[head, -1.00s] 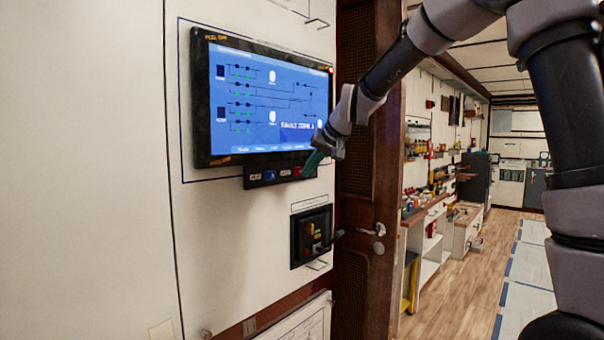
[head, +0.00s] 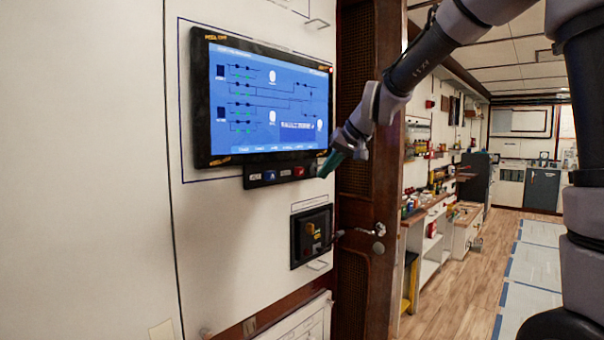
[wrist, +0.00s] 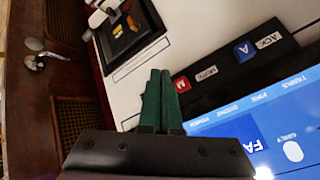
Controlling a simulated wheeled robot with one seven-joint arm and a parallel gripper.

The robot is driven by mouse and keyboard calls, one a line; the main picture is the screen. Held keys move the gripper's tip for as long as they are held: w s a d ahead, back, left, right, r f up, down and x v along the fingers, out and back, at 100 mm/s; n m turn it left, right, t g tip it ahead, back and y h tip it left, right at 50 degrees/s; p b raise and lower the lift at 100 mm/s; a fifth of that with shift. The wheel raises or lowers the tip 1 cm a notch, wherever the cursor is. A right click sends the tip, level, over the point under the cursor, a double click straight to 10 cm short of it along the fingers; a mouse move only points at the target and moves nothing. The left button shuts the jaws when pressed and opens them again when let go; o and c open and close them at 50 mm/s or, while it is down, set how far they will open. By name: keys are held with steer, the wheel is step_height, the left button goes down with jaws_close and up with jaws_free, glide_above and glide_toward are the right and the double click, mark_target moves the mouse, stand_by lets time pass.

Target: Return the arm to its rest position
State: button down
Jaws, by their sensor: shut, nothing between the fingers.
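My gripper (head: 330,163) is at the lower right corner of the wall screen in the head view, just right of the button strip under it. My arm (head: 420,65) reaches in from the upper right. In the wrist view my gripper's green fingers (wrist: 160,100) are together with nothing between them. They appear apart from the wall and the buttons.
The lit screen (head: 270,100) hangs on the white wall. Its button strip (head: 280,172) has blue and red buttons. A black switch panel (head: 311,236) is below. A brown door (head: 365,200) stands right, with a shelf-lined room and open floor (head: 460,270) beyond.

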stand_by(0.3)
steer(key=s+d+r+m+h, duration=0.2)
steer(key=s+d+r, duration=0.2)
steer(key=s+d, duration=0.9)
steer(key=s+d+f+m+h, duration=0.2)
steer(key=s+d+f+m, duration=0.1)
steer(key=s+d, duration=0.8)
steer(key=shift+s+d+f+m+t, duration=0.3)
steer(key=shift+s+m+t, duration=0.15)
steer(key=shift+s, duration=0.2)
